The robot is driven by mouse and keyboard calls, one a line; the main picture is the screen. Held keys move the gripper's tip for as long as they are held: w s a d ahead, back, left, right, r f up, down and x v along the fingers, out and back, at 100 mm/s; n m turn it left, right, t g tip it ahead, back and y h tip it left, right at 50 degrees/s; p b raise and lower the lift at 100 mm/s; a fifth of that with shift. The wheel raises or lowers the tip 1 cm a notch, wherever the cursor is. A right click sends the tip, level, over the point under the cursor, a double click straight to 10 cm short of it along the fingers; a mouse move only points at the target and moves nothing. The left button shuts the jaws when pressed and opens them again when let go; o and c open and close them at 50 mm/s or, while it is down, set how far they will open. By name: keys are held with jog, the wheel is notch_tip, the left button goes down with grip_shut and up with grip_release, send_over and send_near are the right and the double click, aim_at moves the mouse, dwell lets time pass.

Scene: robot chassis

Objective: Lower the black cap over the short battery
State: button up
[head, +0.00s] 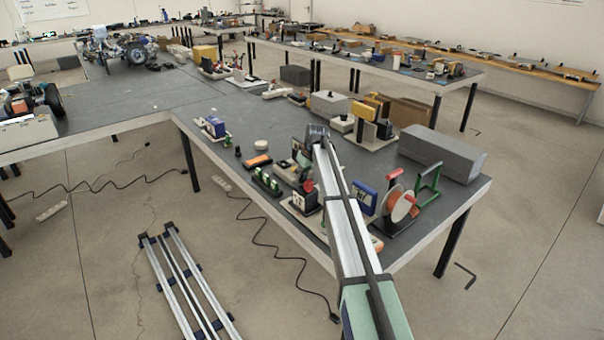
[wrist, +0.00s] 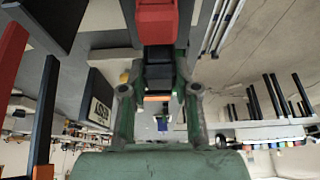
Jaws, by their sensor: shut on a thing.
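My gripper (wrist: 159,72) shows in the wrist view with its green fingers on either side of a dark block. This dark block appears to be the black cap (wrist: 158,54), gripped between them. A red block (wrist: 157,18) adjoins it at the top of that view; I cannot tell whether it is part of the gripper. In the head view my gripper (head: 303,165) is low over the near table, partly hidden by my arm. I cannot clearly make out the cap there or pick out the short battery, so their alignment and contact cannot be told.
A green holder (head: 267,183) and an orange-topped box (head: 258,161) lie left of the gripper. A black display meter (head: 305,202) stands close in front. A blue meter (head: 364,197), a cable reel (head: 398,206) and a large grey block (head: 441,153) are to the right.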

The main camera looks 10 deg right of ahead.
jog(key=shift+f+b, duration=0.4)
jog(key=shift+f, duration=0.55)
jog(key=o, duration=0.9)
jog(key=shift+r, duration=0.1)
jog(key=v, duration=1.2)
